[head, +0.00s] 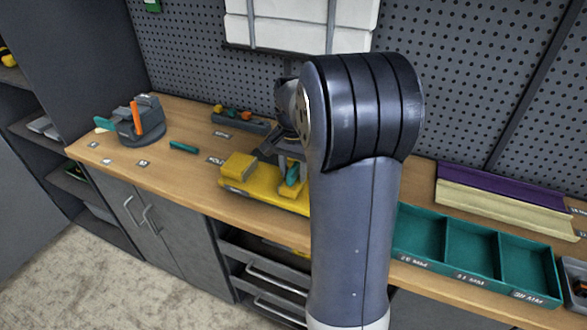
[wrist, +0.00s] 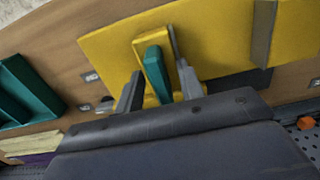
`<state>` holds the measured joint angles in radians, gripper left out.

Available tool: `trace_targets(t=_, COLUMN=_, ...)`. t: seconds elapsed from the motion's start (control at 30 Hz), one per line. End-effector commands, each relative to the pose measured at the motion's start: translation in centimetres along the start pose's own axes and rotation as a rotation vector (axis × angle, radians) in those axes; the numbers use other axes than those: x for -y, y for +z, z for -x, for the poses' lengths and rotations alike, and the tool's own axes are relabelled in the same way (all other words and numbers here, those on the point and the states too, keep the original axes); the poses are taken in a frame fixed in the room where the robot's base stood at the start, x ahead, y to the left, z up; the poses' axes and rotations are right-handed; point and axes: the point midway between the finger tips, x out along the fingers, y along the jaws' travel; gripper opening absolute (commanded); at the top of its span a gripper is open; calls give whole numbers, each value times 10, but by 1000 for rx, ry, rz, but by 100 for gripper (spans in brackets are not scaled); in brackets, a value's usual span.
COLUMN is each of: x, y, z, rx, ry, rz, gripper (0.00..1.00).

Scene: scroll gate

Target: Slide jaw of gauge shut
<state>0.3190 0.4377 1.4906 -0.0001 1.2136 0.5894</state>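The yellow gauge (head: 264,197) lies on the wooden bench, partly hidden by my arm. In the wrist view its yellow base (wrist: 108,50) fills the upper middle. A raised yellow block (head: 239,166) stands at its left end; it shows at the right in the wrist view (wrist: 294,35). The other yellow jaw (wrist: 148,45) stands apart from that block, with a gap between. A teal upright piece (wrist: 157,72) is at this jaw; it also shows in the head view (head: 293,174). My gripper (wrist: 160,76) is open, a finger on each side of the teal piece, with gaps visible.
A grey fixture (head: 138,120) with an orange lever stands at the bench's left. A small grey tray (head: 240,122) of coloured parts is behind the gauge. Teal bins (head: 471,247) and purple and cream strips (head: 505,197) are at right. A pegboard wall bounds the back.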

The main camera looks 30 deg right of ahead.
Motion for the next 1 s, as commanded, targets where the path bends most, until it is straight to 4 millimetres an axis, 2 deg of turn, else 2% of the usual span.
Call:
trace_targets(t=0.17, x=0, y=0, z=0, rx=0, ry=0, rz=0, gripper=36)
trace_targets(t=0.6, x=0, y=0, z=1, rx=0, ry=0, rz=0, gripper=0)
trace_targets(t=1.0, x=2, y=0, z=1, rx=0, ry=0, rz=1, gripper=0)
